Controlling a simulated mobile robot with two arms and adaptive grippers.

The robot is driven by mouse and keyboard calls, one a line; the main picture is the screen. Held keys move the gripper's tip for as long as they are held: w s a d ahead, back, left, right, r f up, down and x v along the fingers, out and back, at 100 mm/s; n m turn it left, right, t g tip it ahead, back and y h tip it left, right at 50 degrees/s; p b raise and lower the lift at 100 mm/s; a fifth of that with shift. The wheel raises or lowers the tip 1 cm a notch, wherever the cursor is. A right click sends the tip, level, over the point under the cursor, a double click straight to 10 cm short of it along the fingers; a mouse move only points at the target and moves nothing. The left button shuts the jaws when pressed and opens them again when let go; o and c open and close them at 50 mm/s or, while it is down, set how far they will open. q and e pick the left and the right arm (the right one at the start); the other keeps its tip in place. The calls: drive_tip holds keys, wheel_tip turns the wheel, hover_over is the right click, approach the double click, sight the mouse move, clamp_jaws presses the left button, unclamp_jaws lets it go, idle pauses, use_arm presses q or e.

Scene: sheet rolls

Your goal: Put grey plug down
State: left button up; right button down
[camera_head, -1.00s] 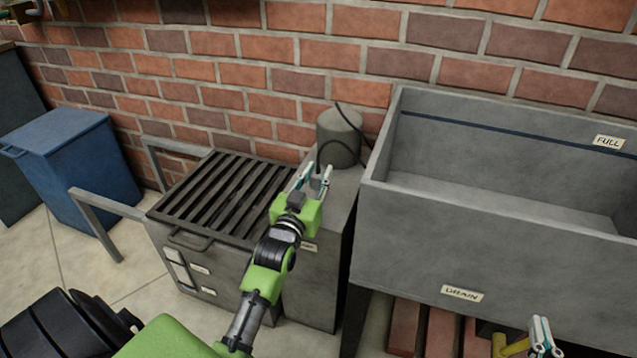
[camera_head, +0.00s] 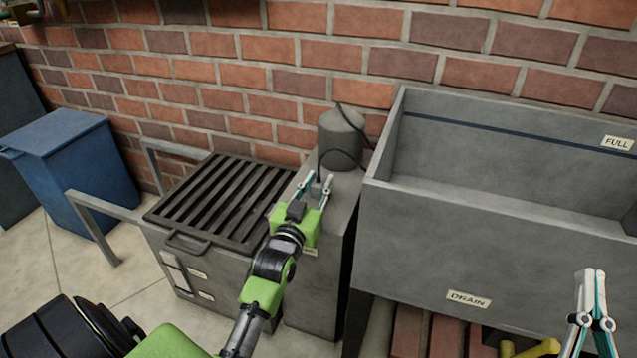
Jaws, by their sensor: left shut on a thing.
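My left gripper (camera_head: 317,183) is over the top of the grey cabinet (camera_head: 341,208), in front of the grey cylinder (camera_head: 341,138). It is shut on the small grey plug (camera_head: 316,187), which is mostly hidden between the fingers. A dark cable (camera_head: 327,153) runs from there to the cylinder. I cannot tell whether the plug touches the cabinet top. My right gripper (camera_head: 591,272) is at the lower right in front of the grey tank, with its fingertips together and nothing visible between them.
A black slatted grate (camera_head: 215,200) on a grey unit with rails stands left of the cabinet. The grey tank (camera_head: 420,240), labelled FULL and DRAIN, stands on the right. A blue bin (camera_head: 75,165) is at the far left. A brick wall closes off the back.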

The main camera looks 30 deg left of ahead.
sight(316, 187)
use_arm(q)
drive_tip(key=shift+f, duration=0.45)
drive_tip(key=o, duration=1.1)
use_arm(e)
drive_tip(key=shift+s+r+t, duration=0.2)
drive_tip(key=shift+r+t, duration=0.1)
drive_tip(key=shift+r, duration=0.05)
use_arm(q)
drive_tip(key=shift+r, duration=0.35)
drive_tip(key=v, duration=0.1)
drive_tip(key=p+v, duration=0.1)
drive_tip(key=v, duration=0.3)
drive_tip(key=shift+r+p, duration=0.25)
drive_tip(key=shift+p, duration=0.05)
drive_tip(key=shift+p+v, duration=0.6)
drive_tip(key=shift+v, duration=2.95)
use_arm(e)
wheel_tip(316, 187, down, 14)
drive_tip(key=w+d+g+h, duration=0.1)
drive_tip(key=g+h, duration=0.1)
drive_tip(key=g, duration=0.5)
drive_tip(key=shift+w+d+g, duration=0.15)
drive_tip(key=shift+d+g, duration=0.15)
drive_tip(key=shift+f, duration=0.1)
